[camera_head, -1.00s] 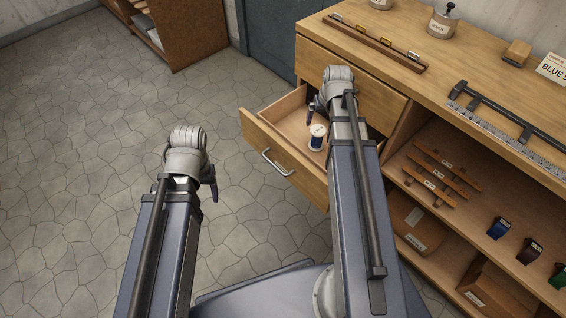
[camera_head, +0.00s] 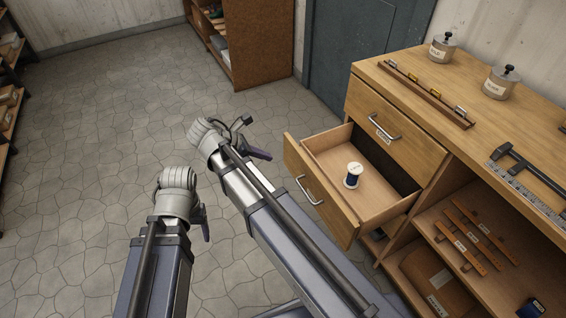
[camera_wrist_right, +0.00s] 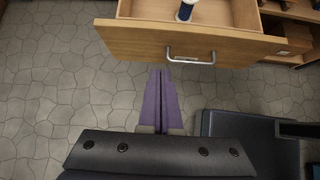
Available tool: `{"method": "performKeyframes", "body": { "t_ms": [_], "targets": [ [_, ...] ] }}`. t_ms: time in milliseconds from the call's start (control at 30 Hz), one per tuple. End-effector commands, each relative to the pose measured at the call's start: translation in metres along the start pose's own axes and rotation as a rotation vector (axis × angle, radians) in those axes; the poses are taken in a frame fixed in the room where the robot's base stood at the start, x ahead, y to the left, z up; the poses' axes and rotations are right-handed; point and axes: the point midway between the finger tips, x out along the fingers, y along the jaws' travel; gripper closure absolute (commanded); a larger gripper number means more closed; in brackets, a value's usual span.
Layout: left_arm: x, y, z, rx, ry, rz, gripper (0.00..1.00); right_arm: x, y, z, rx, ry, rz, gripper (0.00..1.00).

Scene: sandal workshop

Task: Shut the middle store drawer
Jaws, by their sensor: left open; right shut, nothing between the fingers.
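The middle store drawer (camera_head: 318,190) is pulled well out of the wooden cabinet, below a shut upper drawer. It has a metal bar handle (camera_head: 309,190) on its front, and a blue thread spool (camera_head: 352,175) stands inside it. In the right wrist view the drawer front (camera_wrist_right: 135,39) and its handle (camera_wrist_right: 190,56) lie just beyond my fingertips. My right gripper (camera_head: 262,154) is in front of the drawer, left of its front face; its purple fingers (camera_wrist_right: 161,72) are shut and empty. My left gripper (camera_head: 206,230) hangs over the floor further left, its fingers mostly hidden.
The cabinet top (camera_head: 400,68) bears a rack, jars and a caliper. A brown bookcase (camera_head: 255,45) stands at the back. The stone floor left of the drawer is clear.

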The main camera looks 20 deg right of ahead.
Motion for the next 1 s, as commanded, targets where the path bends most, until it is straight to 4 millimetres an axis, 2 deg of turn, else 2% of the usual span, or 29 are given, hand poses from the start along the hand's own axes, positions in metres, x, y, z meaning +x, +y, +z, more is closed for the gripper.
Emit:
{"method": "performKeyframes", "body": {
  "t_ms": [133, 267, 800, 867, 1000],
  "targets": [
    [0.001, 0.0, 0.0, 0.0, 0.0, 0.0, 0.32, -0.002, 0.0, 0.0, -0.018, -0.01, 0.001, 1.0],
    [0.008, 0.001, -0.001, 0.0, 0.0, 0.0, 0.32, 0.008, 0.0, -0.002, -0.016, -0.009, 0.0, 1.0],
    [0.078, 0.007, -0.005, 0.0, 0.0, 0.0, 0.32, 0.105, -0.001, -0.003, -0.012, -0.007, -0.001, 1.0],
    [0.071, 0.007, -0.004, 0.0, 0.0, 0.0, 0.32, 0.107, 0.0, 0.008, -0.012, -0.007, -0.001, 1.0],
    [0.07, 0.007, -0.004, 0.0, 0.0, 0.0, 0.32, 0.118, 0.0, 0.021, -0.013, -0.007, 0.0, 1.0]
  ]
}}
